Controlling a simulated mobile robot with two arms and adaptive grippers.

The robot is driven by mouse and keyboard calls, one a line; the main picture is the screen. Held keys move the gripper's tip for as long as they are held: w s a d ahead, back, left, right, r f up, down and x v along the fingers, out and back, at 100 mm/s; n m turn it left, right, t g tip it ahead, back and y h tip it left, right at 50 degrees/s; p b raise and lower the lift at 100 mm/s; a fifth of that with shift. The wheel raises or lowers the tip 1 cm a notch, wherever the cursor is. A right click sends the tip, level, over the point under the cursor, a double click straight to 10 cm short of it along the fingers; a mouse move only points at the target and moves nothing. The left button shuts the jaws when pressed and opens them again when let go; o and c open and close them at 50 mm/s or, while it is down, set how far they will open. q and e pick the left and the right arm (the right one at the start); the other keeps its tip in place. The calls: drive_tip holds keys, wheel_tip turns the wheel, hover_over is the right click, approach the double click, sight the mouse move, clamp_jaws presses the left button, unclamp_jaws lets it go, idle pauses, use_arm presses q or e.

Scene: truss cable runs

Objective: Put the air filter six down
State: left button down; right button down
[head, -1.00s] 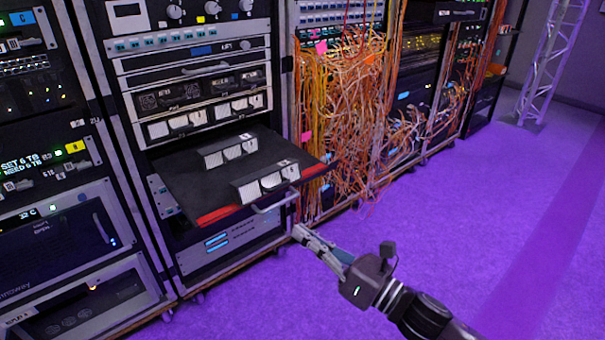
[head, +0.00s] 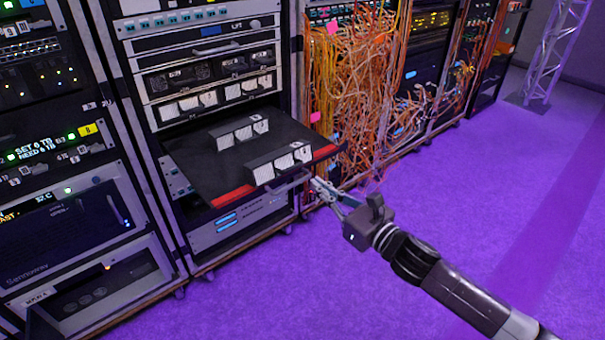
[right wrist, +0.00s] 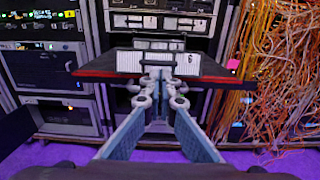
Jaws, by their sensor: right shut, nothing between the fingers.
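A white-fronted filter block (head: 283,164) stands upright near the front edge of the black pulled-out shelf (head: 200,165). In the right wrist view this front block (right wrist: 140,63) bears a small label at its right end that looks like a 6. A second similar block (head: 238,132) stands behind it on the shelf. My right gripper (head: 318,186) is shut and empty, just in front of and to the right of the shelf's front. In the right wrist view its fingertips (right wrist: 158,88) appear in front of the shelf edge, below the block. My left gripper is not in view.
The shelf has a red-marked front edge and a metal handle (head: 285,184). A tangle of orange cables (head: 365,85) hangs just to the right. More filters (head: 208,101) sit in the panel above. The purple floor (head: 480,220) at right is clear.

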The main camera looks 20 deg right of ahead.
approach(285, 160)
drive_tip(key=shift+w+a+r, duration=0.1)
drive_tip(key=shift+w+a, duration=0.1)
drive_tip(key=shift+w, duration=0.35)
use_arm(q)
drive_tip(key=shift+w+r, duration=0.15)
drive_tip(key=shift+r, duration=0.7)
use_arm(e)
drive_tip(key=shift+x, duration=0.85)
drive_tip(key=x, duration=0.6)
drive_tip(key=shift+w+a, duration=0.25)
drive_tip(key=shift+w, duration=0.35)
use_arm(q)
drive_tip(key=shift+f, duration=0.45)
